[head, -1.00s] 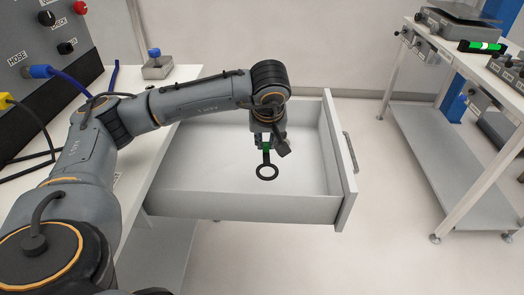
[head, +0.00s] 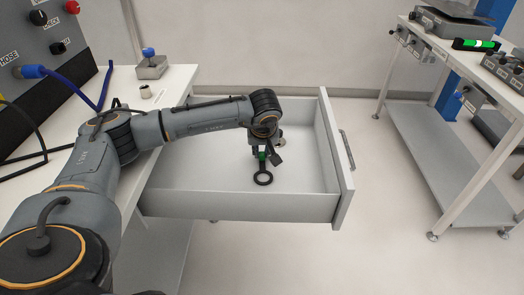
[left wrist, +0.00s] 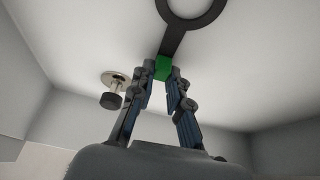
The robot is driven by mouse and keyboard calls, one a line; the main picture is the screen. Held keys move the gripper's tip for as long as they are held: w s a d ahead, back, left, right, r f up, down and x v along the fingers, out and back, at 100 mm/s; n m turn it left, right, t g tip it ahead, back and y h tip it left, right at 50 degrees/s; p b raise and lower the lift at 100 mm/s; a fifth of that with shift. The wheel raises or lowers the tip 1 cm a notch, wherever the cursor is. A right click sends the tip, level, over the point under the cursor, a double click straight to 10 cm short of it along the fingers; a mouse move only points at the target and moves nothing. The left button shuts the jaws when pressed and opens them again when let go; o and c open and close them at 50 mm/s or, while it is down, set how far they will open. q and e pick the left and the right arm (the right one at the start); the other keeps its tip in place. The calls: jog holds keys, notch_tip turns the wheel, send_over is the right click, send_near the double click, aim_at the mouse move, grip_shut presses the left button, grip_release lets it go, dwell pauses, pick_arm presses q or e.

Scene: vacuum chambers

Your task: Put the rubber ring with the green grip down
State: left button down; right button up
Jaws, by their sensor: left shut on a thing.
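The black rubber ring (head: 263,178) has a green grip (head: 262,156). My left gripper (head: 262,152) points down inside the open drawer (head: 240,207) and is shut on the green grip. In the left wrist view, the fingertips (left wrist: 162,76) close on the green grip (left wrist: 162,68), and the black ring (left wrist: 188,22) extends beyond them, partly cut off by the frame. The ring is at or close to the drawer floor; I cannot tell whether it touches. My right gripper is not in view.
A small metal part with a dark knob (left wrist: 111,101) stands in the drawer beside the gripper, close to the left finger in the wrist view. The drawer's front panel (head: 336,158) and side walls surround the arm's end. The drawer floor is otherwise mostly clear. A shelved cart (head: 430,130) stands at right.

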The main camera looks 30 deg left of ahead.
aim_at(263, 171)
pick_arm(q)
jog(key=c, duration=1.7)
grip_release()
jog(key=shift+f, duration=0.15)
jog(key=shift+c, duration=0.2)
jog(key=o, duration=0.4)
jog(key=shift+o, duration=0.2)
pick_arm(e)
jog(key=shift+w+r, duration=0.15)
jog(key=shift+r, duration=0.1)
pick_arm(q)
jog(key=shift+r, duration=0.2)
jog(key=p+v, duration=0.1)
jog(key=v, duration=1.1)
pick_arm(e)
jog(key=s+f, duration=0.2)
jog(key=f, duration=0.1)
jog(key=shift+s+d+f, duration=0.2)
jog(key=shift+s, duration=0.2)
